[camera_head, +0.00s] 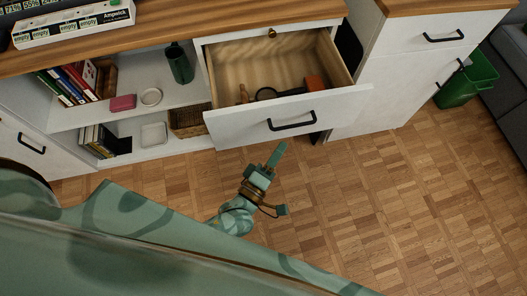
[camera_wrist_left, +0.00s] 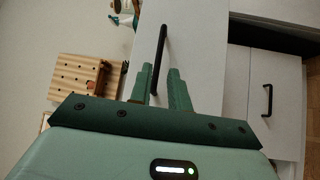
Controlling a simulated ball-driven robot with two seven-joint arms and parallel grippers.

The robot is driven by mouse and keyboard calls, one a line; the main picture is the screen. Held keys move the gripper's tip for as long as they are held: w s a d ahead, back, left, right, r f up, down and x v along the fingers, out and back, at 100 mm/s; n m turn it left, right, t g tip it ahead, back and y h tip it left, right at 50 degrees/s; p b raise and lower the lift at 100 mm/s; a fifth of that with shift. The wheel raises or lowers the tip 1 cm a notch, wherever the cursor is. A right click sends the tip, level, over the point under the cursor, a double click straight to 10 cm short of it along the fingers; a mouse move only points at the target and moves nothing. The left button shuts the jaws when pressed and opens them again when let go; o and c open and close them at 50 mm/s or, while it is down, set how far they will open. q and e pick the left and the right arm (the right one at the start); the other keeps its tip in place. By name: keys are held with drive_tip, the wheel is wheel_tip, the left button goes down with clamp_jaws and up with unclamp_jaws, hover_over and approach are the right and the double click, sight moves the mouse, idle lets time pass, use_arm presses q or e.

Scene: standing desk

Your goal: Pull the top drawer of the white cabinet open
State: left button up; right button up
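The top drawer (camera_head: 350,100) of the white cabinet stands pulled out, its wooden inside showing in the head view. Its black bar handle (camera_head: 292,122) is on the white front. My left gripper (camera_head: 279,178) is in front of and below the drawer front, apart from the handle in the head view. In the left wrist view, the left gripper (camera_wrist_left: 160,72) has its two green fingers apart with a gap. The black handle (camera_wrist_left: 162,50) lines up with that gap; contact is not visible. Nothing is held. My right gripper is not in view.
Inside the drawer are an orange-brown block (camera_head: 315,83) and a dark round item (camera_head: 266,93). Open shelves at left hold books (camera_head: 72,84), a dark green cup (camera_head: 180,65) and a basket (camera_head: 188,121). A green bin (camera_head: 462,88) stands right. The parquet floor (camera_head: 400,210) is clear.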

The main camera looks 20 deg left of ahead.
use_arm(q)
drive_tip(key=v, duration=0.7)
drive_tip(key=shift+p, duration=0.35)
drive_tip(key=shift+s+a+f, duration=0.1)
drive_tip(key=shift+s, duration=0.05)
